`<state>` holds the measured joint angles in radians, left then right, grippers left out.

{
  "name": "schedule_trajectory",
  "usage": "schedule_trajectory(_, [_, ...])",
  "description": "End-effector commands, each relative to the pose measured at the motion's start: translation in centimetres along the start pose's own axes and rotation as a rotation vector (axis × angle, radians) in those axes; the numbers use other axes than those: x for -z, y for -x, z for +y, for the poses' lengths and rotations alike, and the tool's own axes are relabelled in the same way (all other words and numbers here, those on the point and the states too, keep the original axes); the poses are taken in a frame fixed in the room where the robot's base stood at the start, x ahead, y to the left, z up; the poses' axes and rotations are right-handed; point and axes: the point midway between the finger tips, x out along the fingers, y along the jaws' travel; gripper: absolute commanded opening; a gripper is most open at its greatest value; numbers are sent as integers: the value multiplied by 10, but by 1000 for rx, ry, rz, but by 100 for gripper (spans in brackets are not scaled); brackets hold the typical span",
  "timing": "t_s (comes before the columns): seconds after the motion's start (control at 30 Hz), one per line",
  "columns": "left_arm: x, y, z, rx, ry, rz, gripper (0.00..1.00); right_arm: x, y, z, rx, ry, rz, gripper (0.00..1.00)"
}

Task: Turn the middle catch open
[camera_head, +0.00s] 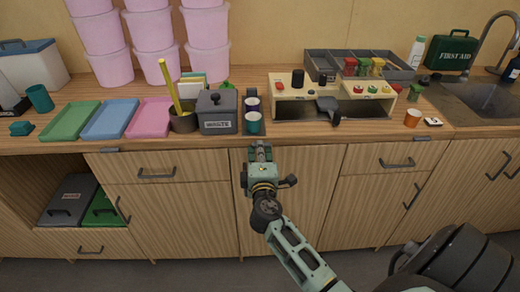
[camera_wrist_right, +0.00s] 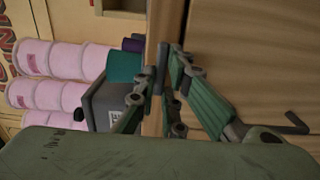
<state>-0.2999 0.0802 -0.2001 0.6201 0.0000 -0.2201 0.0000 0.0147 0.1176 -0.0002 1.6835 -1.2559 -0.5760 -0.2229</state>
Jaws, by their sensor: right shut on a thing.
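My right gripper (camera_head: 260,152) is at the counter's front edge, above the middle cupboard door (camera_head: 310,200). In the right wrist view its two green fingers (camera_wrist_right: 160,88) are closed on a small dark grey piece, the middle catch (camera_wrist_right: 162,56), which sits against the wooden edge. In the head view the fingers hide most of this catch, and I cannot tell how far it is turned. A left catch (camera_head: 110,150) and a right catch (camera_head: 421,139) show as short dark bars along the same edge. My left gripper is not in view.
Above the gripper, a teal cup (camera_head: 253,123) and a grey lidded box (camera_head: 217,115) stand near the counter edge. Drawer handles (camera_head: 157,174) stick out from the front.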

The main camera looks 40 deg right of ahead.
Motion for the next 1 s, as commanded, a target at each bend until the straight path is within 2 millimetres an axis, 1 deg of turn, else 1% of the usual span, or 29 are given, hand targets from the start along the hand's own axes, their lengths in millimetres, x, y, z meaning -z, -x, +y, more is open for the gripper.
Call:
schedule_trajectory(0.53, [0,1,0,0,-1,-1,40,0,0,-1,1,29,0,0])
schedule_trajectory(0.57, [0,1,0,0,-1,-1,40,0,0,-1,1,29,0,10])
schedule_trajectory(0.77, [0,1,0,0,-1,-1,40,0,0,0,1,27,0,28])
schedule_trajectory(1.0, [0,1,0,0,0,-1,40,0,0,0,0,26,0,28])
